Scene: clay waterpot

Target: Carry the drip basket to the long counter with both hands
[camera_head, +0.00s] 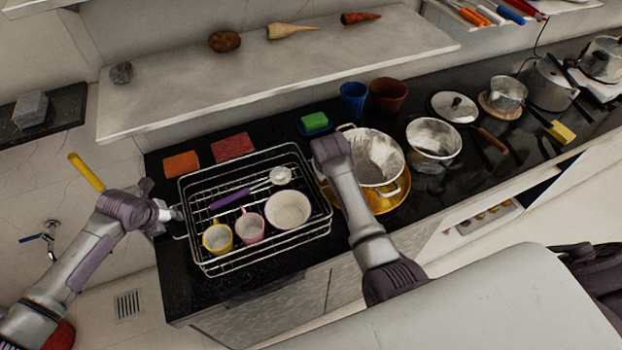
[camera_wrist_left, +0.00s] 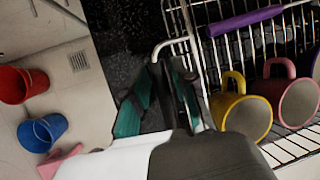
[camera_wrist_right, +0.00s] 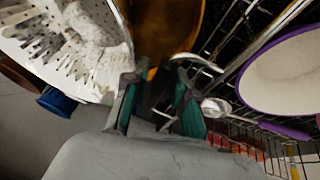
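The drip basket (camera_head: 262,268) is a silver wire rack on the dark counter (camera_head: 172,270). It holds a yellow mug (camera_head: 217,238), a pink mug (camera_head: 249,226), a white bowl (camera_head: 288,209) and a purple-handled ladle (camera_head: 232,198). My left gripper (camera_head: 174,214) is at the basket's left end; in the left wrist view its fingers (camera_wrist_left: 162,85) look closed around the wire handle. My right gripper is at the basket's right end, hidden behind its own arm in the head view. In the right wrist view its fingers (camera_wrist_right: 158,95) are apart beside the wire handle (camera_wrist_right: 200,65).
Orange (camera_head: 181,164) and red (camera_head: 232,146) sponges lie behind the basket. Blue (camera_head: 353,98) and brown (camera_head: 388,95) cups stand farther back.

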